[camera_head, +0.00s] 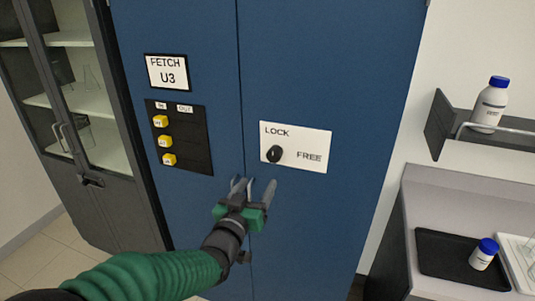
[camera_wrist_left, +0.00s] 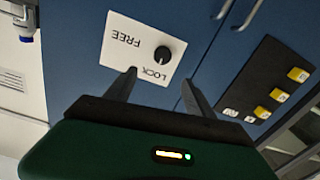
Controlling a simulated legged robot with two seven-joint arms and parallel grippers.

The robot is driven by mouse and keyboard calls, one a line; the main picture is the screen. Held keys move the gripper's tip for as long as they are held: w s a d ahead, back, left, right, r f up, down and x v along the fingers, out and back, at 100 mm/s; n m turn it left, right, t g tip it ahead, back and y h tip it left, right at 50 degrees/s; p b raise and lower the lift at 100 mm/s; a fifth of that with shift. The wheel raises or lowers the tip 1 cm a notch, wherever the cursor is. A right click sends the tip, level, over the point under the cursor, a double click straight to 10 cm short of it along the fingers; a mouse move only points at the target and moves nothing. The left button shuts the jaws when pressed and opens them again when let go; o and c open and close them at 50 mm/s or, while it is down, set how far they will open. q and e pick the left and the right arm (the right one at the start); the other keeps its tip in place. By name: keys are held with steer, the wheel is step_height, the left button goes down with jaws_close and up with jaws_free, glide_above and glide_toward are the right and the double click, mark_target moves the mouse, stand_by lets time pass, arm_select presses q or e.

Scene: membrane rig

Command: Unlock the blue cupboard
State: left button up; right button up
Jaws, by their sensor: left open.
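The blue cupboard (camera_head: 335,65) fills the middle of the head view, its two doors shut. On its right door is a white plate (camera_head: 312,142) marked LOCK and FREE, with a black knob (camera_head: 274,154) near its lower left, below the word LOCK. The plate (camera_wrist_left: 118,43) and knob (camera_wrist_left: 162,53) appear upside down in the left wrist view. My left gripper (camera_head: 256,188) is open and empty, just below and left of the knob, apart from it. Its fingers also show in the left wrist view (camera_wrist_left: 158,90). My right gripper is not in view.
On the left door are a FETCH U3 sign (camera_head: 167,72) and a black board (camera_head: 192,150) with several yellow tags. A glass-fronted cabinet (camera_head: 75,110) stands at left. At right, a shelf holds a bottle (camera_head: 489,103); a black tray (camera_head: 445,262) and small bottle (camera_head: 483,256) sit below.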

mark_target(273, 157)
arm_select(q)
steer(key=p+x, duration=0.1)
steer(key=x, duration=0.3)
steer(key=p+x, duration=0.1)
steer(key=x, duration=0.4)
steer(key=p+x, duration=0.1)
steer(key=x, duration=0.3)
steer(key=shift+w+a+f, duration=0.2)
steer(key=shift+w+f, duration=0.15)
steer(key=shift+w+d+r, duration=0.2)
steer(key=shift+w+d, duration=0.2)
steer(key=shift+d, duration=0.05)
steer(key=shift+w+a+f, duration=0.15)
steer(key=shift+a, duration=0.05)
steer(key=shift+c, duration=1)
steer(key=c, duration=0.9)
steer(key=shift+c, duration=1.3)
